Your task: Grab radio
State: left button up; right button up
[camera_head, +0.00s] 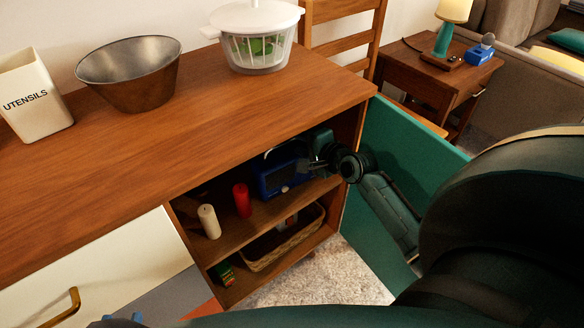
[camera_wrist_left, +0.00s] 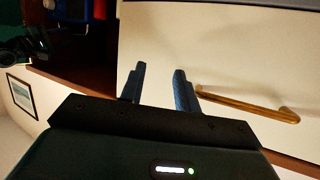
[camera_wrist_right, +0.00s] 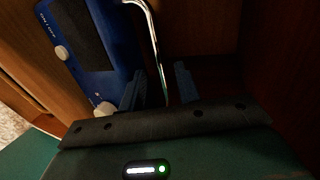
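The blue radio (camera_head: 281,180) stands on the upper shelf inside the open hutch. In the right wrist view the radio (camera_wrist_right: 95,40) fills the upper left, with a dark panel, pale knobs and a silver handle (camera_wrist_right: 153,35). My right gripper (camera_head: 312,167) reaches into the shelf at the radio's right side. Its fingers (camera_wrist_right: 160,85) are apart, and the lower end of the handle shows between them; whether they touch it I cannot tell. My left gripper (camera_wrist_left: 158,85) is open and empty in front of a white drawer front, low at the bottom edge of the head view.
A red candle (camera_head: 242,200) and a white candle (camera_head: 209,221) stand left of the radio. A wicker basket (camera_head: 258,263) sits on the shelf below. The open green door (camera_head: 383,150) is beside my right arm. A brass handle (camera_wrist_left: 245,103) is near my left gripper.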

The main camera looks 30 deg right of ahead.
aim_at(293, 140)
jog(key=b+x, duration=0.1)
jog(key=x, duration=0.3)
jog(key=shift+d+b, duration=0.1)
jog(key=shift+b, duration=0.2)
jog(key=shift+w+f, duration=0.1)
jog(key=shift+w, duration=0.15)
pick_arm(q)
jog(key=shift+w+d+m+t+h, duration=0.15)
jog(key=shift+w+m+t+h, duration=0.2)
jog(key=shift+t, duration=0.45)
pick_arm(e)
jog(key=shift+c, duration=0.2)
grip_shut()
